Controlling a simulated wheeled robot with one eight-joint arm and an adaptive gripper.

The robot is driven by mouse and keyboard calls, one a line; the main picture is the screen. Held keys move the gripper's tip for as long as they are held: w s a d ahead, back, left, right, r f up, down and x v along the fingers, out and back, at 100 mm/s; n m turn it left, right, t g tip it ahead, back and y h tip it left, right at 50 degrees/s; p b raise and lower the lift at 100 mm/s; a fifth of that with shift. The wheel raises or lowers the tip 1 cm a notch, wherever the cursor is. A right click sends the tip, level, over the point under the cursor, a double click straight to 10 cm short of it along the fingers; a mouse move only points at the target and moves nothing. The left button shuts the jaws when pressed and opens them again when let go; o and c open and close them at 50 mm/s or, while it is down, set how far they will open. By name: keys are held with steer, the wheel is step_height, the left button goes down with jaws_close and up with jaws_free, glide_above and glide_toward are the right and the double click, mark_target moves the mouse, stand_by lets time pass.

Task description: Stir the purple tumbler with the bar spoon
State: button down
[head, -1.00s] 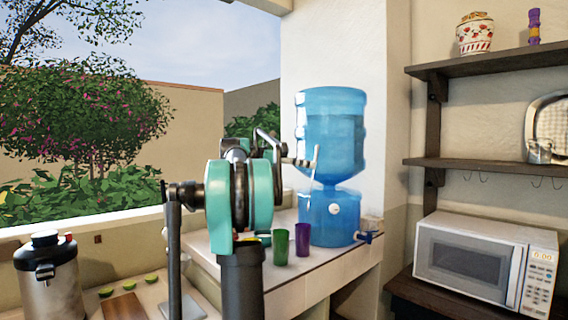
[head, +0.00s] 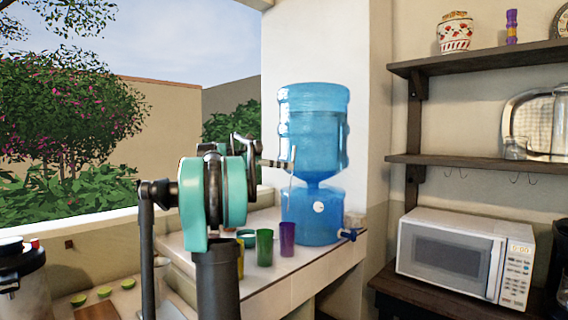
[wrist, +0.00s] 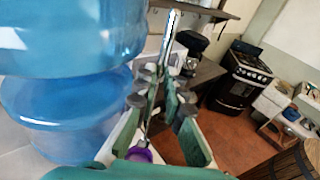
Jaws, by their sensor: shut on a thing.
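The bar spoon (head: 292,166) is a thin silvery rod, held nearly upright in my gripper (head: 284,163). In the wrist view, the green fingers of my gripper (wrist: 160,98) are shut on the spoon (wrist: 171,35). The purple tumbler (head: 287,238) stands upright on the counter, below the spoon. It also shows in the wrist view (wrist: 140,155), partly hidden by my gripper. The spoon's lower end points down toward the tumbler; I cannot tell whether it is inside the rim.
A green tumbler (head: 264,247) stands just left of the purple one. The blue water dispenser (head: 319,215) is close behind and to the right. A microwave (head: 465,255) stands at the right, under wall shelves (head: 470,167). Limes (head: 104,292) lie at lower left.

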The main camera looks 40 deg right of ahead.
step_height(320, 180, down, 10)
steer(key=shift+a, duration=0.15)
stand_by(1.0)
